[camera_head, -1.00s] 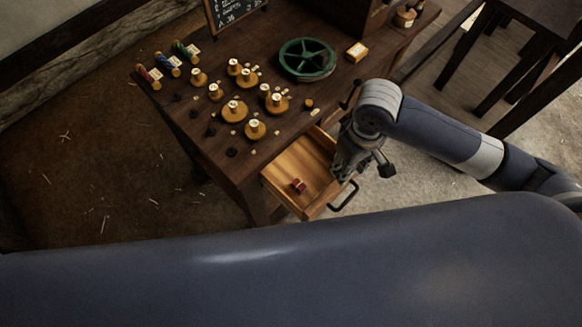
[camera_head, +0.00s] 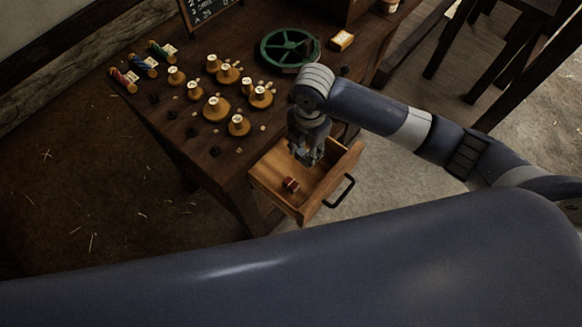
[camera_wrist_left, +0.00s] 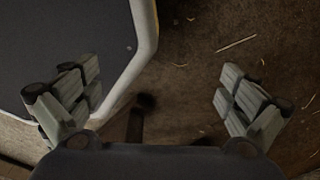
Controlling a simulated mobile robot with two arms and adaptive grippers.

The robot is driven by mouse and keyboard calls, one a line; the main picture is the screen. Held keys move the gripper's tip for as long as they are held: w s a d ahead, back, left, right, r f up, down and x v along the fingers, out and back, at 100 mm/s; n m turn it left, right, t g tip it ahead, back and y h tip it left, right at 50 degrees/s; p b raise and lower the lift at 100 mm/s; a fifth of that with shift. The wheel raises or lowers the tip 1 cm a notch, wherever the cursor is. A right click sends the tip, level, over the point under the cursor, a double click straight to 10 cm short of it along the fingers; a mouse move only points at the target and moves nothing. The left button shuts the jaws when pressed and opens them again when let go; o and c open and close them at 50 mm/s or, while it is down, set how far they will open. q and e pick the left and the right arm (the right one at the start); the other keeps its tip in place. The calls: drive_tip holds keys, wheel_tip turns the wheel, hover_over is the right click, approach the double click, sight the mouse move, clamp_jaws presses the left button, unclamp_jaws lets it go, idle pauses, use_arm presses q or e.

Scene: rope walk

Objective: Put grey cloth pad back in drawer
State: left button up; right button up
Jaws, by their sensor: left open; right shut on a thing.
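The wooden drawer (camera_head: 314,184) is pulled open from the dark table in the head view, with its black handle (camera_head: 340,192) on the near right side. My right gripper (camera_head: 306,161) points down over the inside of the drawer, towards its back. It is shut on a small grey thing at its fingertips, which looks like the grey cloth pad but is hard to tell from the grey fingers. My left gripper (camera_wrist_left: 155,100) is open and empty in the left wrist view, above the floor. It is not seen in the head view.
A red spool-like item (camera_head: 290,185) lies in the drawer. A dark stool (camera_head: 500,40) stands at the upper right.

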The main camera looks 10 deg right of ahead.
drive_tip(key=shift+w+a+f+n, duration=0.1)
drive_tip(key=shift+w+f+n, duration=0.1)
drive_tip(key=shift+n, duration=0.2)
drive_tip(key=shift+f, duration=0.4)
hover_over(302, 174)
wheel_tip(302, 174, down, 5)
drive_tip(key=shift+f, duration=0.1)
use_arm(q)
drive_tip(key=shift+d+f, duration=0.15)
drive_tip(key=shift+d, duration=0.35)
use_arm(e)
drive_tip(key=shift+f, duration=2)
drive_tip(key=o, duration=1)
drive_tip(key=shift+f, duration=0.1)
